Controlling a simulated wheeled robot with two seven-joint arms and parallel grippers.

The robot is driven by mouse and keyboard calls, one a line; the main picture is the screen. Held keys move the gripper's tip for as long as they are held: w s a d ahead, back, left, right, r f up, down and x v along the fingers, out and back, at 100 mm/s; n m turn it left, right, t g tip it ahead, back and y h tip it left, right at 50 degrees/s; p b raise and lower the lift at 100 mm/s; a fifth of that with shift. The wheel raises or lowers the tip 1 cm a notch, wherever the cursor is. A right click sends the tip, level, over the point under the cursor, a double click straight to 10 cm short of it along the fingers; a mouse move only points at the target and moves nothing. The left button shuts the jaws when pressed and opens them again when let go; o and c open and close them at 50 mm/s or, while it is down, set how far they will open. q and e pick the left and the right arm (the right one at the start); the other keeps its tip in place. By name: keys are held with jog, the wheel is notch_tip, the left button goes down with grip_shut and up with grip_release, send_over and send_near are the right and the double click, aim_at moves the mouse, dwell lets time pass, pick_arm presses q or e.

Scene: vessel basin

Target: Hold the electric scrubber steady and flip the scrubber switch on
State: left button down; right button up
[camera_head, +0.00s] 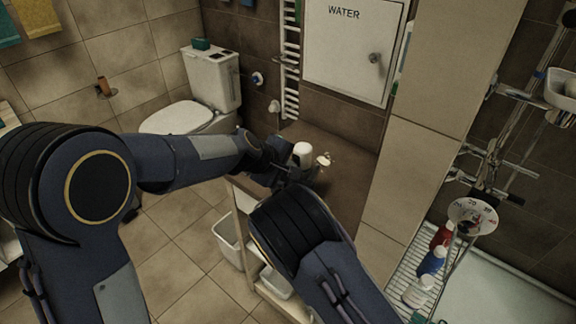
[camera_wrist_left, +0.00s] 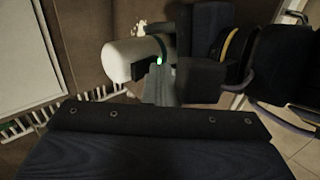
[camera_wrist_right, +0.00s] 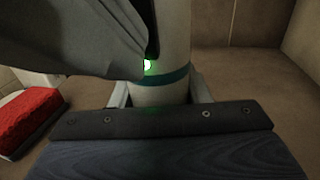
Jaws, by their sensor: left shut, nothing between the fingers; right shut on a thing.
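The electric scrubber (camera_head: 302,149) has a white rounded body and stands over the brown counter. It also shows in the left wrist view (camera_wrist_left: 125,60) and in the right wrist view (camera_wrist_right: 168,35), with a teal band round it. My right gripper (camera_wrist_right: 160,92) is shut around the body below the band. A small green light (camera_wrist_right: 148,65), also in the left wrist view (camera_wrist_left: 159,60), glows on the scrubber's side. My left gripper (camera_wrist_left: 158,78) is shut and empty, its grey fingertips against or very near the body beside the light. The switch itself is hidden by those fingers.
A white WATER cabinet (camera_head: 350,45) is behind; the tiled pillar (camera_head: 415,130) stands right.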

pick_arm(q)
jog(key=shift+r, duration=0.75)
jog(key=s+a+f+v, duration=0.1)
jog(key=v, duration=1.2)
jog(key=shift+f, duration=0.3)
jog(key=shift+s+a, duration=0.1)
jog(key=shift+a, duration=0.05)
jog(key=shift+s+a+f, duration=0.1)
jog(key=shift+s+f, duration=0.05)
jog(key=shift+f, duration=0.6)
